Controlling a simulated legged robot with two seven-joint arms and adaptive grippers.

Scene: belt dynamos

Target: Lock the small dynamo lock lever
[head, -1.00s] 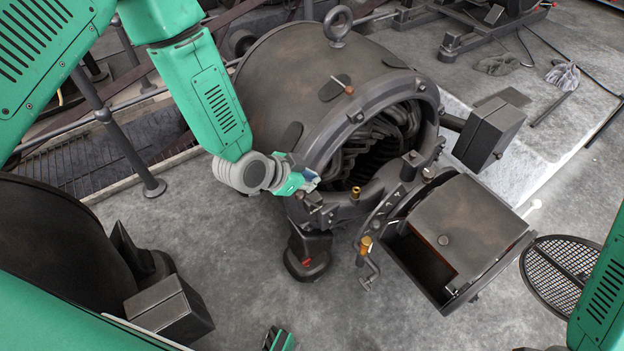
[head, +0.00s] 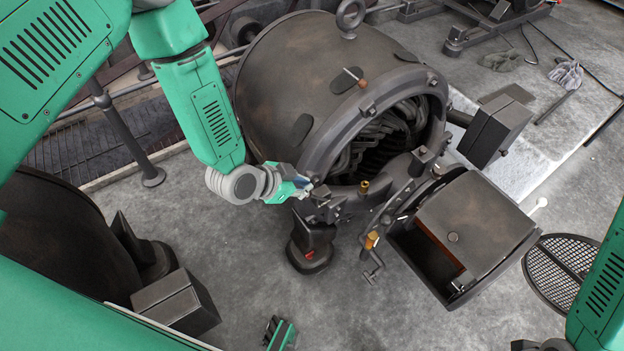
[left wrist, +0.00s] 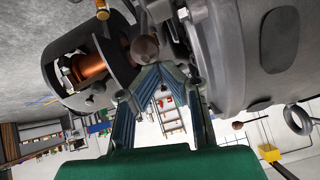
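The large dark dynamo (head: 285,85) stands on the floor, its front open on dark coils. Its hinged round cover (head: 475,225) is swung out to the right. My left gripper (head: 307,186) is at the lower left of the front rim, close to a small dark latch block (head: 326,207); contact cannot be made out. In the left wrist view its blue fingers (left wrist: 162,68) converge at the tips, with a dark round knob (left wrist: 145,48) just beyond them. Nothing is clearly held. I cannot tell which part is the small lock lever.
A brass-collared handle (head: 371,241) hangs beside the cover hinge. A copper-tipped lever (head: 352,78) lies on the dynamo's top. A dark box (head: 494,131) juts out at the right. A round mesh grille (head: 560,272) lies at the right. The floor in front is mostly clear.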

